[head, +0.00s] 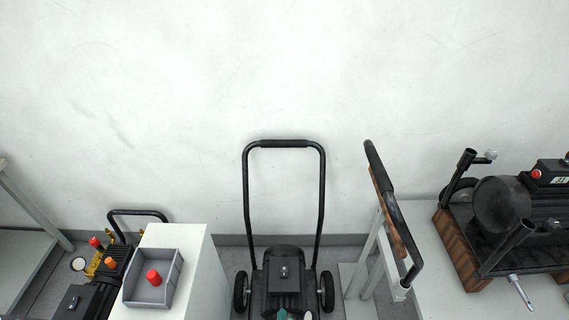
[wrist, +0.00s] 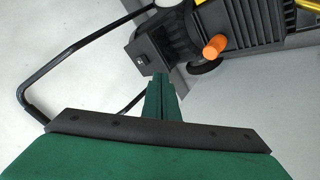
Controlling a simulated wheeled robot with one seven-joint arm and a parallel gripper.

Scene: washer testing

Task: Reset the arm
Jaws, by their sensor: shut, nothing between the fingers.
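My gripper (wrist: 160,80) shows in the wrist view as green fingers pressed together, with nothing between them. A black machine with a ribbed housing (wrist: 265,22) is beyond the fingertips. It has a small box with a switch (wrist: 143,60) and an orange cap (wrist: 214,47). The box looks close to the fingertips, but I cannot tell whether they touch. A black tube handle (wrist: 50,65) curves at the left. In the head view a small green patch shows at the bottom edge, in front of the middle machine (head: 285,275); I cannot tell if it is my gripper.
In the head view, a grey tray (head: 172,262) with a red button (head: 153,277) sits on a white stand (head: 205,270). Another machine (head: 115,265) is at the lower left. A bench (head: 430,285) at right bears a motor unit (head: 505,205). The wall behind is bare.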

